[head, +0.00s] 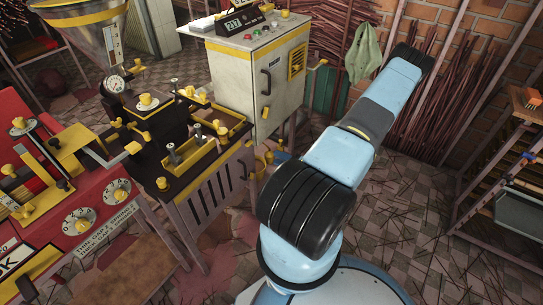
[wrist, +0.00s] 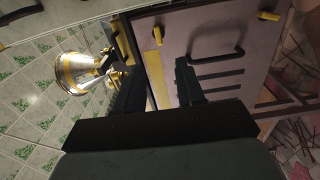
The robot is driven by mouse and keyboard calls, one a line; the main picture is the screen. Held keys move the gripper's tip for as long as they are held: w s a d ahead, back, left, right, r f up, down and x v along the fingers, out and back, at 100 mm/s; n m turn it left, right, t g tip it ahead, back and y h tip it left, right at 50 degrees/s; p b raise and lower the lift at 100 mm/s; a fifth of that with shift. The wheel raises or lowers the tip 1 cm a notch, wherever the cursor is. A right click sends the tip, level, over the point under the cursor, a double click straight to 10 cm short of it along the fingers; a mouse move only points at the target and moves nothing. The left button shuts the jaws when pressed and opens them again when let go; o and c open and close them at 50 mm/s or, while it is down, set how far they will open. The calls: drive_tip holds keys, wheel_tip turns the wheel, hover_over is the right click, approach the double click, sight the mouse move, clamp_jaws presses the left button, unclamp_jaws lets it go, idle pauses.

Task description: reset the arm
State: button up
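My light-blue and black arm (head: 350,140) reaches from its base up and to the right in the head view. Its far dark section (head: 412,57) is above the floor, in front of the brick wall and stick bundles. I cannot make out my gripper's fingers in the head view. In the wrist view my gripper (wrist: 155,75) shows two dark fingers standing apart, with nothing held between them. A pale cabinet panel with a dark handle and slots (wrist: 215,55) lies beyond the fingers.
The extruder machine (head: 150,115) and red control bench (head: 85,205) stand at left. A pale control cabinet (head: 265,85) stands behind. A wooden rack (head: 505,175) is at right. Tiled floor (head: 415,225) strewn with sticks is open between. A metal cone (wrist: 78,72) shows in the wrist view.

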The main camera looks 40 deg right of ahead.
drive_tip(key=shift+s+d, duration=0.2)
drive_tip(key=shift+s, duration=0.3)
drive_tip(key=w+a+r+n+g+y, duration=0.1)
drive_tip(key=a+r+n+g+y, duration=0.1)
drive_tip(key=a+r+n+g, duration=0.55)
drive_tip(key=a+r+n+g+y, duration=0.1)
drive_tip(key=a+r+n+g, duration=0.2)
drive_tip(key=r+n, duration=0.85)
drive_tip(key=w+a+r+n+g+y, duration=0.1)
drive_tip(key=a+r+n+g+y, duration=0.1)
drive_tip(key=a+r+n+g, duration=0.55)
drive_tip(key=s+a+r+n+t+h, duration=0.3)
drive_tip(key=s+r+n+h, duration=0.2)
drive_tip(key=r+n, duration=0.7)
drive_tip(key=s+a+r+n+t+h, duration=0.2)
drive_tip(key=s+r+n+h, duration=0.4)
drive_tip(key=s+r+n, duration=0.3)
drive_tip(key=shift+a+r+n+t, duration=0.4)
drive_tip(key=shift+r+n+t, duration=0.4)
drive_tip(key=shift+r+n, duration=0.85)
drive_tip(key=shift+r+m, duration=0.25)
drive_tip(key=shift+m, duration=0.05)
